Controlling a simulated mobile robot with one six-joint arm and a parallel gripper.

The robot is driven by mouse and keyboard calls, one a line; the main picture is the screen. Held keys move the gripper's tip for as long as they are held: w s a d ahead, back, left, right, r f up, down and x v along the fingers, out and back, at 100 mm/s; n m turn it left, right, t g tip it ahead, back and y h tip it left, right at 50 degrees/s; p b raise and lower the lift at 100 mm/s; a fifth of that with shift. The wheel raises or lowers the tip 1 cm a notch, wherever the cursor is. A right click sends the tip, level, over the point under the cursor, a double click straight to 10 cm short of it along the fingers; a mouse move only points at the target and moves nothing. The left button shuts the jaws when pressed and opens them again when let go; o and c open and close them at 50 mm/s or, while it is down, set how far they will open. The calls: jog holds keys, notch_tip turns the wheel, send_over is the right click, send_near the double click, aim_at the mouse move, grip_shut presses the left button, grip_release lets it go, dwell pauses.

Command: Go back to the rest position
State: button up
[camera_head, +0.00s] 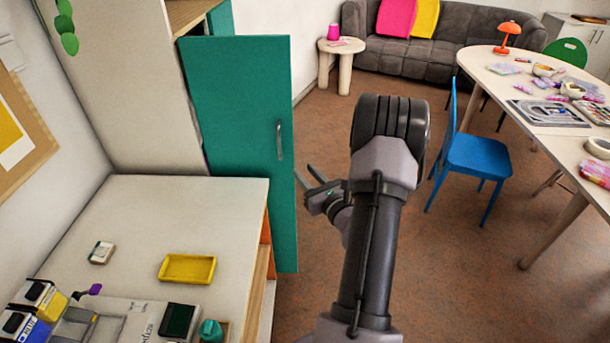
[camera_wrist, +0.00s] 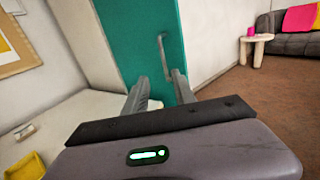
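My gripper (camera_head: 312,180) is in the middle of the head view, just right of the open teal cabinet door (camera_head: 238,130). Its two fingers are spread apart, with nothing visible between them. In the wrist view the fingers (camera_wrist: 158,84) point toward the teal door (camera_wrist: 120,40), and the door's metal handle (camera_wrist: 163,55) appears beyond and between them. In the head view the handle (camera_head: 279,140) is clear of the fingers. My gripper looks apart from the door, though the exact distance is hard to tell.
A white counter (camera_head: 130,225) at left bears a yellow tray (camera_head: 187,269), a small white box (camera_head: 101,252) and a device with a dark screen (camera_head: 180,320). A blue chair (camera_head: 478,156) and a long table (camera_head: 500,85) stand at right. Brown floor between is clear.

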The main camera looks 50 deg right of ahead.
jog(key=shift+w+d, duration=0.15)
jog(key=shift+w, duration=0.05)
